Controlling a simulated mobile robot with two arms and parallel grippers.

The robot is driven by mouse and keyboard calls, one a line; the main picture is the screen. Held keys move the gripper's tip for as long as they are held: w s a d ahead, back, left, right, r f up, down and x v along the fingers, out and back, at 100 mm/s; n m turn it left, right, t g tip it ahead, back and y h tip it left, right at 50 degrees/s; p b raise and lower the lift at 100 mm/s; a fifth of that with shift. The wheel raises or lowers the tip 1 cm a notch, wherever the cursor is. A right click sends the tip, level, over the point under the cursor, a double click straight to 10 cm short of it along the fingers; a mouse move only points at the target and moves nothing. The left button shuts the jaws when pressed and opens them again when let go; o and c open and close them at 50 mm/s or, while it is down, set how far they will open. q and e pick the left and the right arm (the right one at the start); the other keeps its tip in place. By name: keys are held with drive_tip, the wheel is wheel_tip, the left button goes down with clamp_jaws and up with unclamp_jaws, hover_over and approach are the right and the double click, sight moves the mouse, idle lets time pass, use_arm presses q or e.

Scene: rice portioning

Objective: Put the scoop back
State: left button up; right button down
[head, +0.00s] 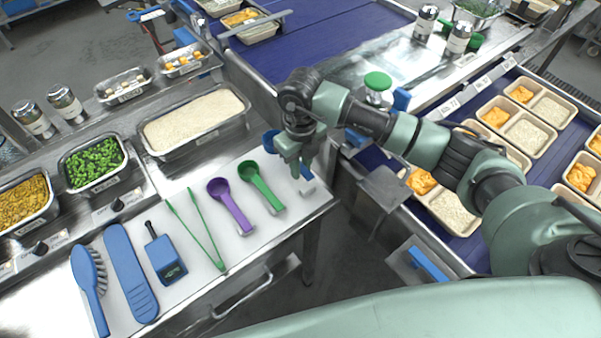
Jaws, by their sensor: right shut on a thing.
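My right gripper (298,172) reaches in from the right and points down over the right end of the white mat (312,198). It is shut on a blue scoop (270,141), whose bowl shows left of the fingers and whose handle shows partly right of them. The fingers hide the middle of the scoop. I cannot tell if it touches the mat. A green scoop (262,186) and a purple scoop (230,205) lie on the mat to the left of the gripper. My left gripper is out of view.
A pan of rice (195,122) sits behind the mat. Green tongs (196,230), a blue probe box (165,258), a long blue tool (130,272) and a blue brush (90,285) lie further left. Conveyors with filled trays (525,130) run at right.

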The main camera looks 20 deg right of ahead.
sight(301, 185)
wheel_tip(301, 185, down, 4)
drive_tip(key=shift+f+p, duration=0.1)
drive_tip(key=shift+p, duration=0.4)
drive_tip(key=shift+f, duration=0.2)
drive_tip(key=c, duration=1.7)
unclamp_jaws()
drive_tip(key=shift+f, duration=0.15)
drive_tip(key=o, duration=0.4)
drive_tip(key=shift+r, duration=0.2)
wheel_tip(301, 185, up, 11)
drive_tip(key=b, duration=0.3)
drive_tip(key=shift+b, duration=0.4)
drive_tip(key=shift+r, duration=0.5)
